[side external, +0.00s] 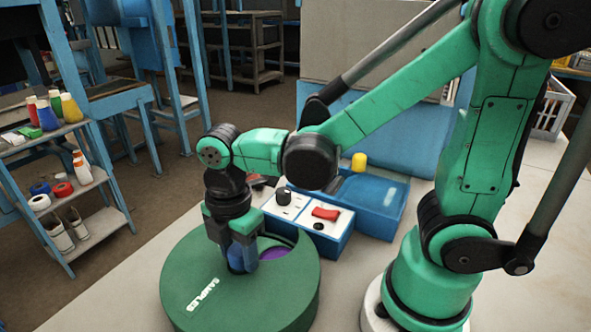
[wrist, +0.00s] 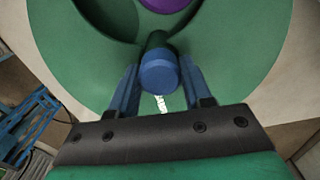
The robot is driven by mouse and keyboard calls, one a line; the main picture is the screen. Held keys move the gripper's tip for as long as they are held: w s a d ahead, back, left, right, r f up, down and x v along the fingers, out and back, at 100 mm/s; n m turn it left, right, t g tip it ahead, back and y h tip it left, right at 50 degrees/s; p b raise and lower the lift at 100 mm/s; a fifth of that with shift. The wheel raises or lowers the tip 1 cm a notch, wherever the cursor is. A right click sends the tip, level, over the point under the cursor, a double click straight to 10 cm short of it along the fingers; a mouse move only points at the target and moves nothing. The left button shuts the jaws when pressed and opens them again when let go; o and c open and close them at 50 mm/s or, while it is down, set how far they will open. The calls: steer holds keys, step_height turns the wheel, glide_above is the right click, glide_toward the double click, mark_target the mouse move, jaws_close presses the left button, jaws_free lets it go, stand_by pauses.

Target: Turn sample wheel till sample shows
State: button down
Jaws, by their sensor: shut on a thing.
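The sample wheel is a low green round drum (side external: 245,300) with a white "SAMPLES" label (side external: 203,293) on its top. My gripper (side external: 241,258) points down over the drum's top and is shut on a blue knob (wrist: 159,76). In the wrist view the knob sits between my two blue fingers. A purple sample (side external: 273,253) shows in the opening behind my gripper. In the wrist view only part of the purple sample (wrist: 166,4) shows, at the top edge, beside a dark green part of the opening (wrist: 108,15).
A blue box with a white top (side external: 309,212), bearing a black knob and a red piece, stands close behind the drum. A blue bin (side external: 371,195) is right of it. A shelf with bottles and tapes (side external: 75,195) stands at left. The pale table (side external: 130,262) is bare left of the drum.

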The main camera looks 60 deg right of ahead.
steer(key=shift+n, duration=1.9)
steer(key=shift+c, duration=1.8)
jaws_free()
steer(key=shift+r, duration=0.15)
steer(key=shift+r, duration=2.7)
